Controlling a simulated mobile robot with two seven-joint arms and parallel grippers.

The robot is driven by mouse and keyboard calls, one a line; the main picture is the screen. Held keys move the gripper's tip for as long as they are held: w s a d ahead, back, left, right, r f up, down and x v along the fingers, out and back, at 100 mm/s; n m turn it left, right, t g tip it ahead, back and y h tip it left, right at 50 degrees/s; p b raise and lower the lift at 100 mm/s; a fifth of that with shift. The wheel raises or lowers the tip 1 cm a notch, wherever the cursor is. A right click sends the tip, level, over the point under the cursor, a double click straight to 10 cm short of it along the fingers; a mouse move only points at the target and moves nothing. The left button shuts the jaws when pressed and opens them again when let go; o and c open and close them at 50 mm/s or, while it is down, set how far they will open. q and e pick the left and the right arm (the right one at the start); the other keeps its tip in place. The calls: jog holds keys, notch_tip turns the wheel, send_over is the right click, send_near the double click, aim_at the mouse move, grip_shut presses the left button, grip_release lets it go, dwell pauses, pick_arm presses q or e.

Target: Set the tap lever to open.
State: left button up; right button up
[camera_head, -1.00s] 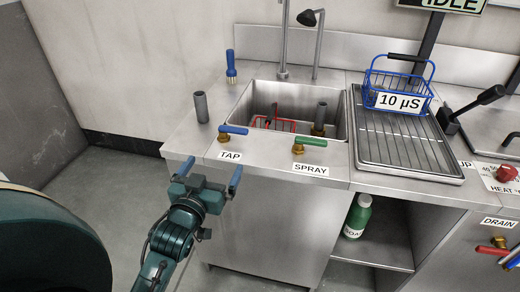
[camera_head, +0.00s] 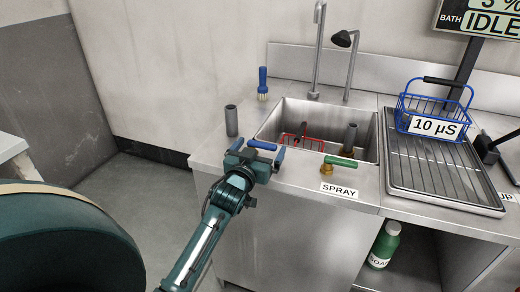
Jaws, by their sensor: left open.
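The tap lever (camera_head: 262,145) has a blue handle and lies roughly level at the front left rim of the sink (camera_head: 368,178). My left gripper (camera_head: 258,151) is open, with one blue-grey fingertip on each side of the lever's handle in the picture. I cannot tell whether the fingers touch it. The lever's brass base and the TAP label are hidden behind my gripper. The right gripper is not in view.
The green spray lever (camera_head: 340,161) stands to the right above its SPRAY label (camera_head: 339,190). A grey upright tube (camera_head: 231,121) stands left of the tap lever. A red basket (camera_head: 301,142) sits in the sink. A blue basket (camera_head: 433,110) stands on the drainer.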

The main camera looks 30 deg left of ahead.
pick_arm(q)
jog(key=shift+w, duration=0.25)
jog(key=c, duration=1.4)
jog(key=shift+a, duration=0.1)
